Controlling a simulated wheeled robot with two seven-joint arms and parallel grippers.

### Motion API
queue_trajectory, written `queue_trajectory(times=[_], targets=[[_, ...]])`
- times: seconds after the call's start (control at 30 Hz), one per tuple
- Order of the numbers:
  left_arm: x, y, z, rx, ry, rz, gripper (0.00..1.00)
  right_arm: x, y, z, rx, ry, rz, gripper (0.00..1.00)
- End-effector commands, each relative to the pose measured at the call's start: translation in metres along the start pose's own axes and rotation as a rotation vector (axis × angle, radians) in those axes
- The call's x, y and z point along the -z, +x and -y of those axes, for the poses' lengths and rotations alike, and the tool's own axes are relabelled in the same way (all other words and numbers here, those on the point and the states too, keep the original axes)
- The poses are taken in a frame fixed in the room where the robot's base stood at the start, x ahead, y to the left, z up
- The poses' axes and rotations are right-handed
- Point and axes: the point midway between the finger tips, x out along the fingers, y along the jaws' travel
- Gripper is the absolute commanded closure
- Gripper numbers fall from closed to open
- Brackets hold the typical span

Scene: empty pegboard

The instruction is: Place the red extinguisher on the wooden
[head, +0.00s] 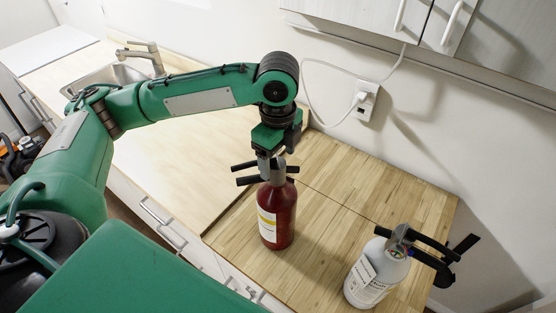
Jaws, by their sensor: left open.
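The red extinguisher (284,213), with a white label and black handles, stands upright on the wooden board (338,195), near its left edge. My left gripper (269,167) comes down from above at the extinguisher's top and is open. Its fingertips are at the height of the handle and neck, and they partly hide the valve. I cannot tell whether they touch it. My right gripper is not in view.
A white extinguisher (376,272) with black handles stands at the front right of the board. A paler counter (165,160) with a sink (112,78) lies to the left. A wall outlet (367,100) with a cable is behind. Cabinets (400,20) hang above. The board's middle is clear.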

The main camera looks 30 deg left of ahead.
Motion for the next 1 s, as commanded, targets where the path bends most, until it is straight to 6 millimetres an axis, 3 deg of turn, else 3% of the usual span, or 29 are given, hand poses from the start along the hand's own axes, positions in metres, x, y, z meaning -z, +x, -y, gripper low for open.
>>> queue_trajectory(times=[0.4,0.63,1.0], targets=[[0.000,-0.087,0.001,0.006,0.001,0.000,0.26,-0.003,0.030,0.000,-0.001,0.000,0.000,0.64],[0.000,-0.104,0.000,0.002,0.000,0.000,0.26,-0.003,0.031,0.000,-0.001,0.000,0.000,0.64],[0.000,-0.106,0.000,0.000,0.000,0.000,0.26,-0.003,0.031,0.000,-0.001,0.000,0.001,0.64]])
